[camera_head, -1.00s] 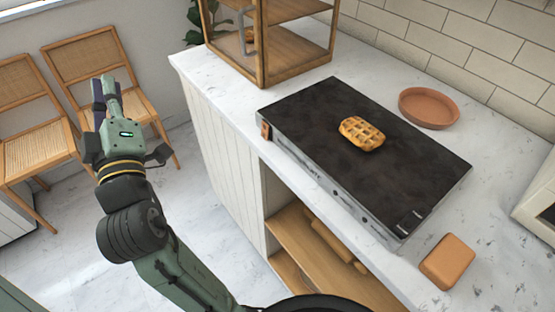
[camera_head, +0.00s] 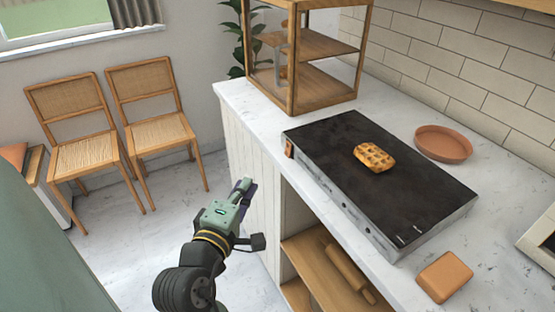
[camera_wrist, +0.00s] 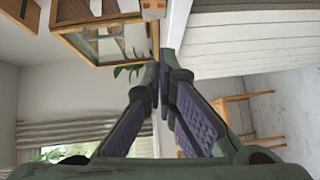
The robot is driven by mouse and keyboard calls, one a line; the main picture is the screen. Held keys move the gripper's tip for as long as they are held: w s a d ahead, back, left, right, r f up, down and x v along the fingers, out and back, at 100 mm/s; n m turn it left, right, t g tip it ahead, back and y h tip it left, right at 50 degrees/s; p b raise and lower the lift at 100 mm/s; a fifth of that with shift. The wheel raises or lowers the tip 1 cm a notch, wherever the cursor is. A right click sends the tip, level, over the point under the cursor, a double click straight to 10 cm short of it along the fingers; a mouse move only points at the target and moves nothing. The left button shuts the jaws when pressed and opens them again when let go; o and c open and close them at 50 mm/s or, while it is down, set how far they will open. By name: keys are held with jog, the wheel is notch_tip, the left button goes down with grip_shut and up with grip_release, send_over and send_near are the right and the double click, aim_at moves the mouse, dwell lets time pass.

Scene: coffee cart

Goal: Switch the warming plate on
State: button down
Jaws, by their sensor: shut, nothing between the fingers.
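The warming plate (camera_head: 335,145) is a flat black slab with a grey front side, lying on the white counter. A small brown square piece (camera_head: 289,148), perhaps its switch, sits at the left end of its front side; I cannot tell its setting. A waffle (camera_head: 374,157) lies on the plate. My gripper (camera_head: 245,186) is shut and empty, in front of the cabinet, left of the plate and apart from it. In the wrist view, the closed fingertips (camera_wrist: 167,62) point toward the counter edge, and a brown block (camera_wrist: 153,8) shows at the top.
A wooden display case (camera_head: 326,96) stands behind the plate's left end. A terracotta dish (camera_head: 444,144) is behind the plate, and a brown block (camera_head: 444,277) lies at its right front. Open shelves with a rolling pin (camera_head: 350,274) are below. Two chairs (camera_head: 147,105) stand at the left.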

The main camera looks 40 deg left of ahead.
jog(key=b, duration=0.5)
send_near(275, 158)
jog(key=w+a+r, duration=0.2)
jog(key=w+a, duration=0.1)
jog(key=a, duration=0.1)
jog(key=w, duration=0.1)
jog(key=w+d, duration=0.1)
jog(key=w+p, duration=0.1)
jog(key=shift+w+d+f, duration=0.2)
jog(key=shift+w+f, duration=0.05)
jog(key=shift+f, duration=0.05)
jog(key=shift+w+d+f, duration=0.1)
jog(key=shift+w+d, duration=0.05)
jog(key=shift+w, duration=0.15)
